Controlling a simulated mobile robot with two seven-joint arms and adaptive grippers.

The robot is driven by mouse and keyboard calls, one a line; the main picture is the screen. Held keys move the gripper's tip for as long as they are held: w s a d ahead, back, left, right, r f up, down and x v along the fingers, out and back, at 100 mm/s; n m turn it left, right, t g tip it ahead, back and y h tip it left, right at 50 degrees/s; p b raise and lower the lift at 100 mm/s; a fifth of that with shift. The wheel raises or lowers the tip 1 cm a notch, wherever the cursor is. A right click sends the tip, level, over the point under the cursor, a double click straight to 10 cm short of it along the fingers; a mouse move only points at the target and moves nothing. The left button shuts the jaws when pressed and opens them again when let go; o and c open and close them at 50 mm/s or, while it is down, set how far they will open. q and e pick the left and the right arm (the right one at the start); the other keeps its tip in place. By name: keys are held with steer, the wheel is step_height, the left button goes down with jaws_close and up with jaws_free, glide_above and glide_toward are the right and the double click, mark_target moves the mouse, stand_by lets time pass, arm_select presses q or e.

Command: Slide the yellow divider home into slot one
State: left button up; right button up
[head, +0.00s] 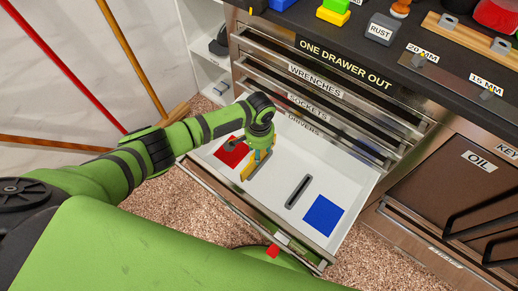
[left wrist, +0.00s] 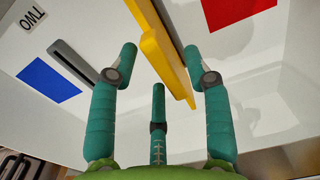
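The yellow divider (head: 248,171) is upright in the open white drawer, between the red patch (head: 231,153) and a dark slot (head: 298,191). In the left wrist view this slot (left wrist: 75,63) has a label TWO beside it. My left gripper (head: 258,153) points down over the divider. In the left wrist view, its fingers (left wrist: 159,62) are spread on both sides of the yellow divider (left wrist: 165,55); the right fingertip looks close to it. I cannot tell whether they touch. Slot one is not visible, and the divider's lower edge is unclear. My right gripper is not in view.
A blue patch (head: 322,215) lies right of the slot. Shut drawers (head: 310,95) rise behind. Brooms lean at left. The drawer floor between divider and slot is clear.

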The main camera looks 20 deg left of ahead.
arm_select(q)
steer(key=shift+r, duration=0.15)
step_height(320, 180, up, 12)
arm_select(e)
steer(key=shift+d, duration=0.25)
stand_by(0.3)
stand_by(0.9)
